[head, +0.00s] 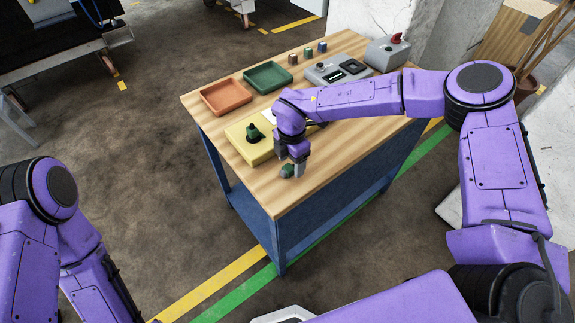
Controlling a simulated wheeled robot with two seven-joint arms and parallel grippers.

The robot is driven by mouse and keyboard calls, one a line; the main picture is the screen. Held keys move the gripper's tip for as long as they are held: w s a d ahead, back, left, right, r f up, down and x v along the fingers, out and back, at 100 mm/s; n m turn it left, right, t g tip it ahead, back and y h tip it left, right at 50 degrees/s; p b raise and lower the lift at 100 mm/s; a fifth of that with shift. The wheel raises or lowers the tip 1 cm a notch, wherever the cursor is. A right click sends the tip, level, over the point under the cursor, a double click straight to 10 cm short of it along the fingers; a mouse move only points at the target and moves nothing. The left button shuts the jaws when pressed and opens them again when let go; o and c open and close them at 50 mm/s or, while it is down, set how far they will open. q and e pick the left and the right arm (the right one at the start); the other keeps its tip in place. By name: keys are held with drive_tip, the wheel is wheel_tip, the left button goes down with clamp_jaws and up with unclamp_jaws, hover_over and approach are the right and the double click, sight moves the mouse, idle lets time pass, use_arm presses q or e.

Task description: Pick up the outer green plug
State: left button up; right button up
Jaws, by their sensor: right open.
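A small dark green plug (286,170) lies on the wooden table top near its front edge. Another dark green plug (254,132) sits on the yellow block (240,142) to the left. My right gripper (292,168) points down right at the plug near the front edge, and its fingers partly hide that plug. The gripper is open; I cannot tell if a finger touches the plug. My left arm is low at the left, with its gripper out of view.
The table (330,170) also bears an orange tray (226,110), a green tray (268,89), several small coloured pieces at the back, a grey panel (322,72) and a grey box with a red knob (397,38). The front right of the table top is clear.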

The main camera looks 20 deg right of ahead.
drive_tip(key=shift+w+d+f, duration=0.1)
drive_tip(key=shift+w+f, duration=0.15)
drive_tip(key=shift+f, duration=0.7)
drive_tip(key=shift+s+r, duration=0.2)
drive_tip(key=shift+s, duration=0.15)
drive_tip(key=c, duration=0.5)
clamp_jaws()
use_arm(q)
drive_tip(key=shift+r, duration=0.3)
